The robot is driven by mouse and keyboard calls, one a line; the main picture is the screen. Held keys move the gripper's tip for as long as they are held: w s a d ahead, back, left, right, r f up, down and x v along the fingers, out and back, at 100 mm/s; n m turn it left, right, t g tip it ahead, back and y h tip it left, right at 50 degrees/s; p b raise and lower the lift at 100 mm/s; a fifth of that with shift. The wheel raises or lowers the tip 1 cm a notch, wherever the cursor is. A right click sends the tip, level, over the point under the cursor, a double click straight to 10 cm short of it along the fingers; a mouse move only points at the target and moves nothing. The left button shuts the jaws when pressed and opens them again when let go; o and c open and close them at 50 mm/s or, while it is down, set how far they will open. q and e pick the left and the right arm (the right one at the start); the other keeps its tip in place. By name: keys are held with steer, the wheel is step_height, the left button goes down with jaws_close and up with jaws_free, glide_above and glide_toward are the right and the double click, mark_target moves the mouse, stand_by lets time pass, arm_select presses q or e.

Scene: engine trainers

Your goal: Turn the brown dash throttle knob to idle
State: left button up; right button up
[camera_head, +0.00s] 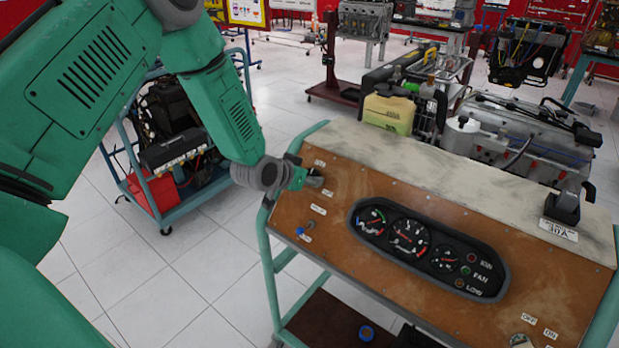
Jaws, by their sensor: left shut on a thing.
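The brown dash panel (340,212) tops a green-framed cart and carries a black gauge cluster (405,240). My left gripper (314,181) reaches in from the left to the panel's upper left corner. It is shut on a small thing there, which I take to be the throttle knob. The fingers hide most of the knob, so its colour and angle cannot be read. Small white labels sit above and below the gripper. My right gripper is not in view.
A small blue knob (299,231) sits lower on the panel's left side. A black box (563,207) stands at the right on the pale top ledge. An engine (520,130) and a yellowish tank (388,113) stand behind the panel. The tiled floor at lower left is clear.

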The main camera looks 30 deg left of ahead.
arm_select(q)
steer(key=shift+s+f, duration=0.1)
steer(key=shift+f, duration=0.05)
steer(key=o, duration=1.1)
steer(key=shift+o, duration=0.2)
steer(key=shift+a, duration=0.1)
steer(key=shift+s+r, duration=0.2)
steer(key=shift+r, duration=0.15)
steer(key=v, duration=1)
steer(key=shift+s+a+r, duration=0.15)
steer(key=shift+s+r, duration=0.1)
steer(key=shift+s, duration=0.1)
